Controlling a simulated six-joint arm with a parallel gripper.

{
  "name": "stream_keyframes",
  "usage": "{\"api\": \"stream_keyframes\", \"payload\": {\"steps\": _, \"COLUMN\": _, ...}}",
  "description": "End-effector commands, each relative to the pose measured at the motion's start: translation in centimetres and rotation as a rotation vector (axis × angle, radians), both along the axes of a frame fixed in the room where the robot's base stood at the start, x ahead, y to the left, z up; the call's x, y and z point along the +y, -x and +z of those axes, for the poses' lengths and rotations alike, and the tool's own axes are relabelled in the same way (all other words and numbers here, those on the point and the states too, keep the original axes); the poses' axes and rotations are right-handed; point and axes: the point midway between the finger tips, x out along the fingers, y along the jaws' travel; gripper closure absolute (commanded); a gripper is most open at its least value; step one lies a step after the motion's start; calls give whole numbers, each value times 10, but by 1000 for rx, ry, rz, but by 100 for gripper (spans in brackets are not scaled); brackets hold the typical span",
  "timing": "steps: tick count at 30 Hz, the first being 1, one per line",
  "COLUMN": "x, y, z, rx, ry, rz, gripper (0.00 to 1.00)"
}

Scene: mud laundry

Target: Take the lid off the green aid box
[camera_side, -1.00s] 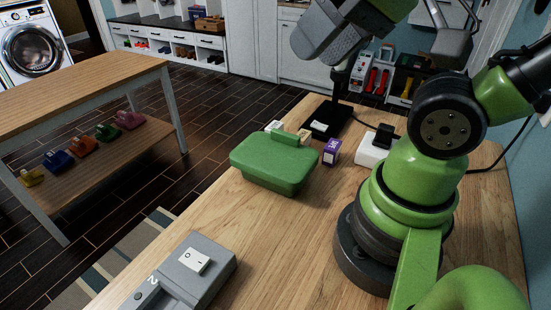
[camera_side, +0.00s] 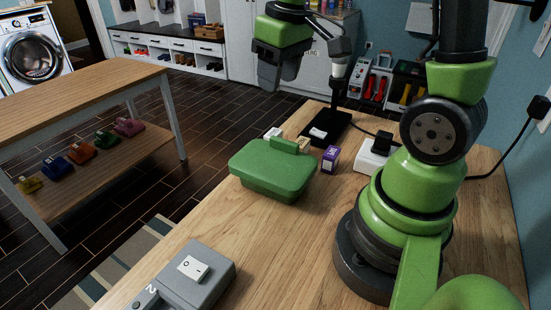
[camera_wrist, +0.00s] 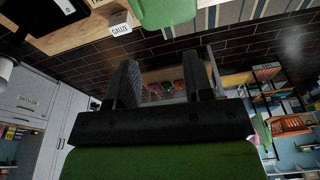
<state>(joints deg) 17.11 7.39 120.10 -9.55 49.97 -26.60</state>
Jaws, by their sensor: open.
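The green aid box (camera_side: 270,183) sits on the wooden table with its green lid (camera_side: 262,160) on top; a raised green handle (camera_side: 285,145) stands on the lid. Part of the green box also shows at the top of the wrist view (camera_wrist: 165,10). My gripper (camera_side: 272,84) is up in the air behind and above the box, clear of it, pointing down. In the wrist view its two dark fingers (camera_wrist: 162,85) are apart, with nothing between them.
A purple box (camera_side: 330,159) and small cartons stand close behind the aid box, one marked gauze (camera_wrist: 121,28). A black stand (camera_side: 330,122) and a white block (camera_side: 374,155) are farther back. A grey switch box (camera_side: 195,270) lies in front. Table around the aid box's front is clear.

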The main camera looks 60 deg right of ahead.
Motion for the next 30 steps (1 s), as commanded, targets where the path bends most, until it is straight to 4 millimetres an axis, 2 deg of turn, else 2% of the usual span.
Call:
{"api": "stream_keyframes", "payload": {"steps": 1, "x": -12, "y": -5, "z": -16, "rx": 50, "ry": 1, "rz": 17, "gripper": 53}}
{"api": "stream_keyframes", "payload": {"steps": 3, "x": -24, "y": -10, "z": -33, "rx": 98, "ry": 4, "rz": 47, "gripper": 53}}
{"api": "stream_keyframes", "payload": {"steps": 9, "x": -42, "y": -14, "z": -61, "rx": 169, "ry": 1, "rz": 100, "gripper": 53}}
{"api": "stream_keyframes", "payload": {"steps": 18, "x": -44, "y": -13, "z": -102, "rx": 179, "ry": -1, "rz": 107, "gripper": 53}}
{"api": "stream_keyframes", "payload": {"steps": 23, "x": -44, "y": -12, "z": -114, "rx": 176, "ry": 0, "rz": 106, "gripper": 53}}
{"api": "stream_keyframes", "payload": {"steps": 30, "x": -43, "y": -8, "z": -150, "rx": 179, "ry": -3, "rz": 104, "gripper": 53}}
